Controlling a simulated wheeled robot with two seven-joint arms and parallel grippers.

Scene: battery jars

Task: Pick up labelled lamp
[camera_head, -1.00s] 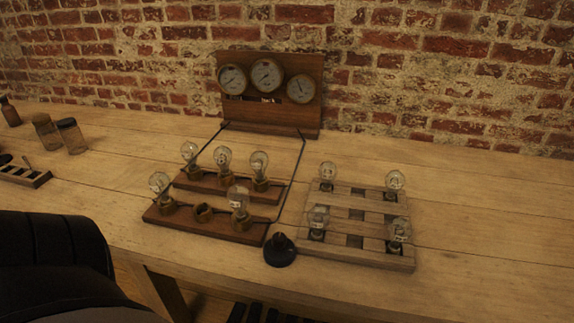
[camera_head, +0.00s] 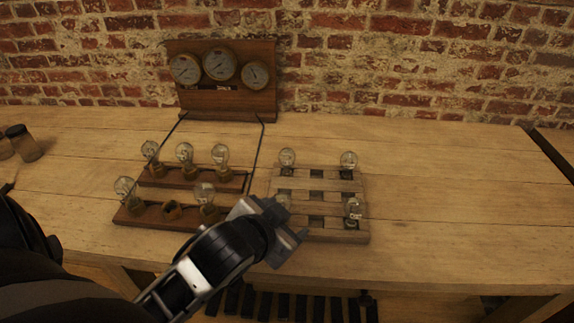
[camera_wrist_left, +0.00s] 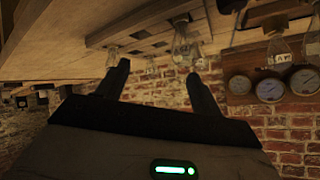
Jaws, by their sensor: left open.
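Clear glass lamps stand upright in a pale slatted rack (camera_head: 350,237): a back left lamp (camera_head: 287,158), a back right lamp (camera_head: 349,160), a front right lamp (camera_head: 354,208) and a front left lamp (camera_head: 284,201), partly hidden by my gripper. Small marks show on some bulbs, but I cannot read them. My left gripper (camera_head: 290,228) is open at the rack's front left corner. In the left wrist view, upside down, its fingers (camera_wrist_left: 160,88) are apart with nothing gripped; a rack lamp (camera_wrist_left: 184,42) shows beyond them, near the right finger. My right gripper is not in view.
Dark wooden socket strips (camera_head: 130,215) with several lamps stand left of the rack; one front socket (camera_head: 172,210) is empty. Wires lead to a gauge board (camera_head: 225,103) by the brick wall. Jars (camera_head: 24,144) stand far left. The table right of the rack is clear.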

